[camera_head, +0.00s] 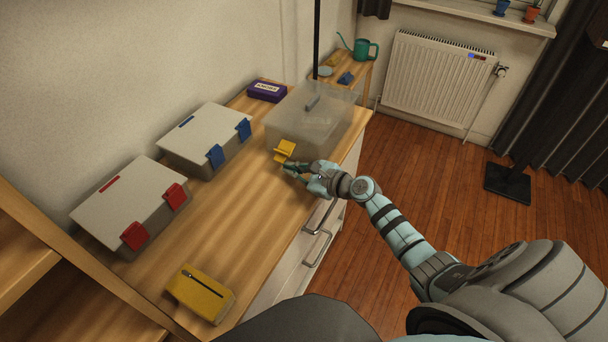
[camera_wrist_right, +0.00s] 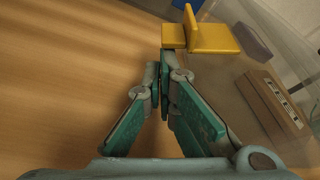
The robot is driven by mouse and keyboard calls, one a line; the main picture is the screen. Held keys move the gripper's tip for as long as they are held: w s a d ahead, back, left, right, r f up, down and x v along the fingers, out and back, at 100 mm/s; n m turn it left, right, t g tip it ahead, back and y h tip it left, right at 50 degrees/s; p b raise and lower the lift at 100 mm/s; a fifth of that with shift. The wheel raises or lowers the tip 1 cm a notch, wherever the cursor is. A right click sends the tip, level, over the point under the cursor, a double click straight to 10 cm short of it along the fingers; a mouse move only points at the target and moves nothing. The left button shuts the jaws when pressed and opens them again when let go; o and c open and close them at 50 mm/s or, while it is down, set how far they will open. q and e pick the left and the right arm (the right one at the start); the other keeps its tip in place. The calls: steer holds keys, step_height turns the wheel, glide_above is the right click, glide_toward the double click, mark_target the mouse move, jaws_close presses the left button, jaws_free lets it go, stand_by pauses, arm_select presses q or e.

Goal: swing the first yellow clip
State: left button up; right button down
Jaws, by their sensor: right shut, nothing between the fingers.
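A clear lidded case (camera_head: 330,117) stands on the wooden counter, with a grey handle on its lid. A yellow clip (camera_head: 284,148) sticks out at its near left corner. In the right wrist view the clip (camera_wrist_right: 213,39) shows as a flat plate with a raised part, beside the clear wall. No second yellow clip shows. My right gripper (camera_head: 288,168) is shut and empty just in front of the clip. In the wrist view its fingertips (camera_wrist_right: 164,62) are right below the clip's left end; I cannot tell whether they touch. My left gripper is out of view.
A white case with blue clips (camera_head: 204,138) and one with red clips (camera_head: 130,205) stand along the wall. A yellow pouch (camera_head: 200,292) lies at the front, a purple box (camera_head: 267,91) at the back. The counter (camera_head: 235,215) between is clear.

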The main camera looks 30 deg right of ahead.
steer(key=shift+w+a, duration=0.1)
steer(key=shift+w, duration=0.15)
steer(key=shift+r, duration=0.1)
